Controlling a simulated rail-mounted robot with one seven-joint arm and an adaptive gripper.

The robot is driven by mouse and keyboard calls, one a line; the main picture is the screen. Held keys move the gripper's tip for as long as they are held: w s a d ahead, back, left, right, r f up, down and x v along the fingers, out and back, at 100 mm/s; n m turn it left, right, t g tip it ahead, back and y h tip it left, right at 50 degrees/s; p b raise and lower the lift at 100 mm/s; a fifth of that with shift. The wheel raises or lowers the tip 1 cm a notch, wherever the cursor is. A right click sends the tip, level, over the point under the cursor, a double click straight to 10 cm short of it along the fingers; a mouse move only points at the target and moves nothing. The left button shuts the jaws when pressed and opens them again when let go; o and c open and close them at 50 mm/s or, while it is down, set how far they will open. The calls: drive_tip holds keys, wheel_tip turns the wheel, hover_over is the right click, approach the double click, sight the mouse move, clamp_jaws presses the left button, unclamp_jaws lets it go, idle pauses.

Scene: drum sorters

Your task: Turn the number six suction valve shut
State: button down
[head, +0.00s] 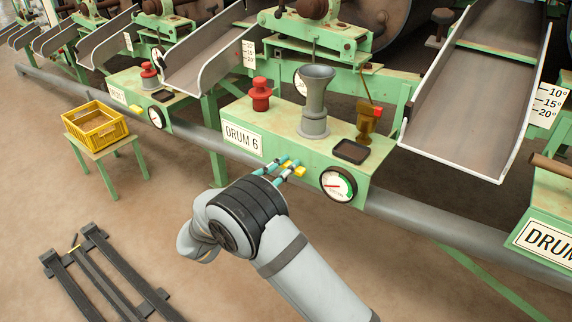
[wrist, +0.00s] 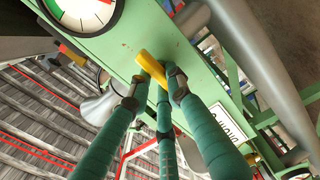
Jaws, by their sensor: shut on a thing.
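The number six suction valve has a yellow handle (head: 300,171) low on the front of the green DRUM 6 box (head: 232,118), left of the round gauge. In the wrist view the yellow handle (wrist: 151,66) lies between the tips of my teal fingers. My gripper (head: 283,168) is shut on this handle, reaching it from the front. The fingers hide part of the handle and the valve body behind it. The gauge (head: 338,184) has a green and red dial; it also shows in the wrist view (wrist: 82,12).
On the box stand a red knob (head: 260,94), a grey funnel (head: 316,100), a brass piece (head: 367,120) and a black tray (head: 351,151). A grey pipe (head: 455,227) runs below. A yellow crate (head: 94,126) stands left on a green stool. Dark rails (head: 95,275) lie on the floor.

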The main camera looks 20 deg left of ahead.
idle(0.3)
drive_tip(key=c, duration=1.6)
unclamp_jaws()
drive_tip(key=v, duration=1.2)
drive_tip(key=x, duration=1.2)
